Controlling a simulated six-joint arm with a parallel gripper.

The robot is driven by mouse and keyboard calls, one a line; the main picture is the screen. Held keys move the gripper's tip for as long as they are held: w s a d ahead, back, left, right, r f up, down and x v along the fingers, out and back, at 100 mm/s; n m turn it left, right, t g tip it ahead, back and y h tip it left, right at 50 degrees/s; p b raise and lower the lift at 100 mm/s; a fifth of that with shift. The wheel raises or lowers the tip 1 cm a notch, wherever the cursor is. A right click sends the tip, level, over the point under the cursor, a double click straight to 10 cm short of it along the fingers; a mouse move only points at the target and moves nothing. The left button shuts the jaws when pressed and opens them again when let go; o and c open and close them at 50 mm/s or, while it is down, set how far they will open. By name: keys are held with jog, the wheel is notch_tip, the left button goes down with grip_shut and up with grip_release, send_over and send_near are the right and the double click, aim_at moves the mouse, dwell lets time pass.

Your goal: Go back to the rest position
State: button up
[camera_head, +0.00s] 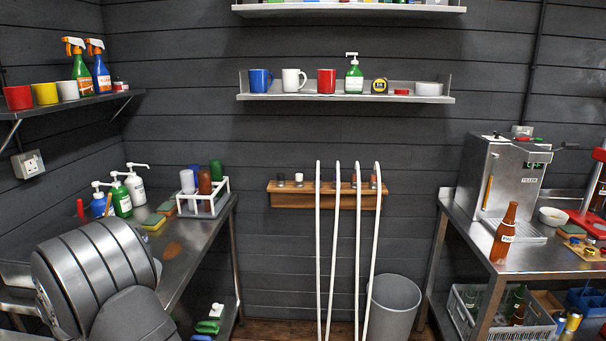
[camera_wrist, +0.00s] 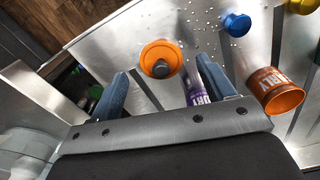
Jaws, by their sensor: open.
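My gripper (camera_wrist: 165,70) shows in the wrist view with its two blue-grey fingers spread wide. It is open and no object is clamped in it. An orange round object with a dark centre (camera_wrist: 160,69) appears between the fingertips. A purple labelled container (camera_wrist: 194,98) appears beside the right finger, partly hidden by it. I cannot tell how far either is from the fingers. In the head view I cannot make out the gripper's fingers.
The wrist view also shows an orange can (camera_wrist: 272,92), a blue cap (camera_wrist: 237,24) and small white bits on a metal surface. In the head view, a brown bottle (camera_head: 505,233) stands on the right bench, pump bottles (camera_head: 134,186) on the left one. Hoses (camera_head: 336,250) hang between.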

notch_tip(320, 180, down, 3)
jog(key=shift+f, duration=0.1)
notch_tip(320, 180, up, 13)
notch_tip(320, 180, down, 12)
jog(key=shift+r, duration=0.1)
jog(key=shift+a, duration=0.1)
notch_tip(320, 180, up, 4)
jog(key=shift+f, duration=0.2)
jog(key=w+d+r, duration=0.5)
jog(key=d+r, duration=0.2)
jog(key=d, duration=0.3)
jog(key=s+a+r, duration=0.4)
jog(key=s+a, duration=0.6)
jog(key=a, duration=0.2)
jog(key=shift+s+a+f, duration=2.1)
jog(key=shift+s+f, duration=0.05)
jog(key=shift+f, duration=0.2)
jog(key=shift+s+a+f, duration=2.1)
jog(key=shift+f, duration=0.25)
